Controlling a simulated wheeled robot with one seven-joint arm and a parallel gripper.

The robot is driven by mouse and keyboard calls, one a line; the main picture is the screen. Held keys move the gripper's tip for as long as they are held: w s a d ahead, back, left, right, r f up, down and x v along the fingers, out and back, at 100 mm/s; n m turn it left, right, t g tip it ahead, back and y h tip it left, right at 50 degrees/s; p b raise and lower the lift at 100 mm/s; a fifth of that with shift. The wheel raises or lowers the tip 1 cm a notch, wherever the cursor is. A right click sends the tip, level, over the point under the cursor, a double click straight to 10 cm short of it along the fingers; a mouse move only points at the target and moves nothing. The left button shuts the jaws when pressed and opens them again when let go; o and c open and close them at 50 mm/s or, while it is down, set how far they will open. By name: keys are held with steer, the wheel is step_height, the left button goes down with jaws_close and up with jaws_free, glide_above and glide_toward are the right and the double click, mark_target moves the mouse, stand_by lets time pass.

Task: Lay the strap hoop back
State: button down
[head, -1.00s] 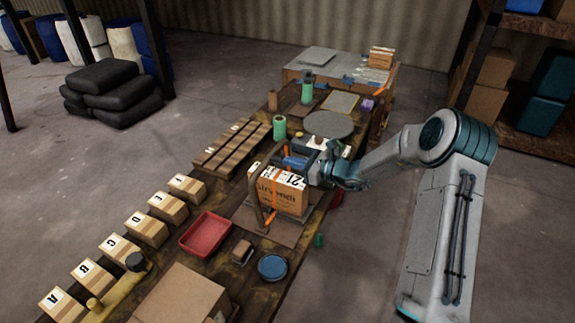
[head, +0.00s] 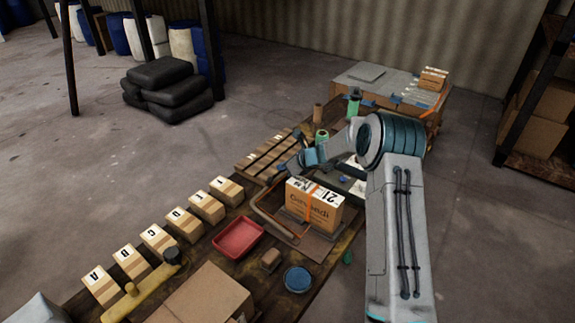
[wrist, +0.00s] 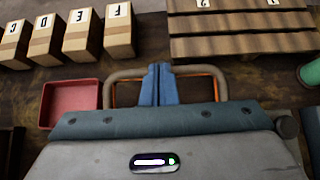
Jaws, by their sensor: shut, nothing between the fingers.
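The strap hoop (head: 270,220) is a brown tube frame with an orange inner line. In the head view it lies low and tilted back on the left side of a strapped carton (head: 313,210). The carton is marked 21 and has an orange band. The hoop (wrist: 107,92) also shows in the wrist view, crossed by my blue fingers (wrist: 159,72). My gripper (head: 285,167) is shut and empty, above the hoop's far end. I cannot tell whether the fingers touch the hoop. My arm hides part of the area behind the carton.
A red tray (head: 239,238) and a row of lettered boxes (head: 158,240) are left of the hoop. A slatted pallet (head: 268,157) lies beyond it. A blue round dish (head: 297,279) and a large carton (head: 205,305) are nearer.

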steer(key=b+x, duration=0.1)
steer(key=x, duration=0.3)
steer(key=shift+d+f, duration=0.15)
steer(key=shift+d, duration=0.05)
steer(key=shift+a, duration=0.15)
step_height(320, 180, up, 14)
steer(key=s+d+p, duration=0.1)
steer(key=shift+s+d, duration=0.25)
steer(key=shift+d, duration=0.15)
stand_by(0.3)
steer(key=shift+f, duration=0.1)
